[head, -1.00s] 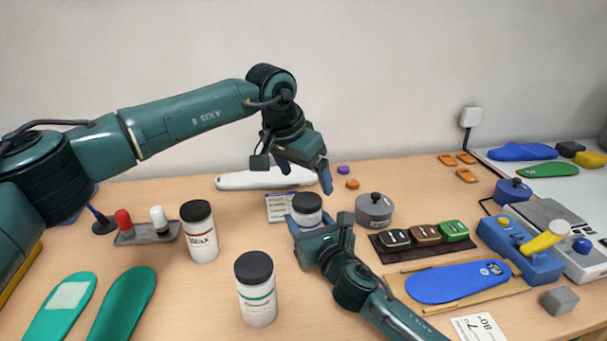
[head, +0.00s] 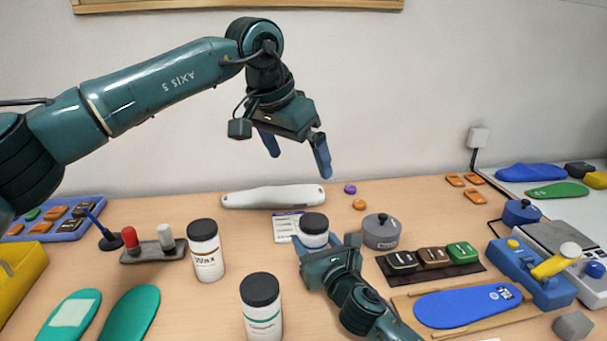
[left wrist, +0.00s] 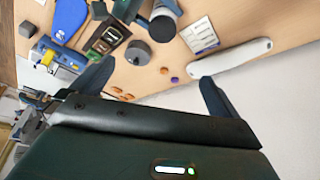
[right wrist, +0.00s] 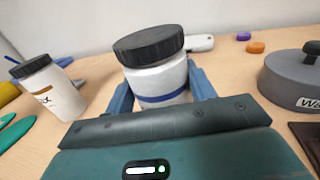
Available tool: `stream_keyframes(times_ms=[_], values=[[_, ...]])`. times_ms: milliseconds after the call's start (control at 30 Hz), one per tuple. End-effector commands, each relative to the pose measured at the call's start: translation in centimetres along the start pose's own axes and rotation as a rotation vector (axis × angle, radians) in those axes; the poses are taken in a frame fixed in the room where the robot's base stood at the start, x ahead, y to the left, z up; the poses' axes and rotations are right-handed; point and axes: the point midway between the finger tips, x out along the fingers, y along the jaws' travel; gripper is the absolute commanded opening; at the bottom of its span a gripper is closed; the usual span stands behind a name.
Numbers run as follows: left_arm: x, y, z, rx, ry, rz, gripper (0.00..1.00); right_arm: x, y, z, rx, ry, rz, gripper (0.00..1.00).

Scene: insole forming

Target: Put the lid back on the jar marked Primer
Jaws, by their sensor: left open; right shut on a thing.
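A white jar (head: 313,241) with a blue band stands at the middle of the table, and my right gripper (head: 318,250) is shut around its body. Its black lid (right wrist: 149,44) sits on top in the right wrist view; its label text does not show. My left gripper (head: 293,158) is open and empty, in the air above and behind this jar. A white jar with a green band (head: 262,318) and black lid stands at the front; I cannot read its label for certain. A jar marked Wax (head: 206,255), also with a black lid, stands at the left.
A grey lidded pot (head: 380,235) stands just right of the held jar. A rack of dark, brown and green blocks (head: 430,262) and a blue insole (head: 466,307) lie further right. A long white device (head: 273,197) and a printed card (head: 286,228) lie behind.

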Motion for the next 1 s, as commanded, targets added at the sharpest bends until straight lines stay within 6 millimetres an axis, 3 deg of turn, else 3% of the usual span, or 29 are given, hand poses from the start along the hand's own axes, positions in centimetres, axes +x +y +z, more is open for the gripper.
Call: stream_keyframes(times_ms=[167, 467, 500, 800, 1000], values=[[-1.5, 0.0, 0.0, 0.0, 0.0, -0.001, 1.0, 0.0, -0.1, -0.1, -0.001, 0.001, -0.001, 0.0], [-1.7, 0.0, 0.0, 0.0, -0.001, -0.001, 1.0, 0.0, -0.1, -0.1, -0.001, 0.001, -0.001, 0.0], [-1.7, 0.0, 0.0, 0.0, -0.001, -0.001, 1.0, 0.0, -0.1, -0.1, -0.001, 0.001, -0.001, 0.57], [-1.6, 0.0, 0.0, 0.0, -0.001, -0.001, 1.0, 0.0, 0.0, 0.0, 0.0, 0.0, -0.001, 0.8], [-1.6, 0.0, 0.0, 0.0, -0.001, 0.0, 1.0, 0.0, 0.0, 0.0, 0.0, 0.0, 0.0, 0.8]])
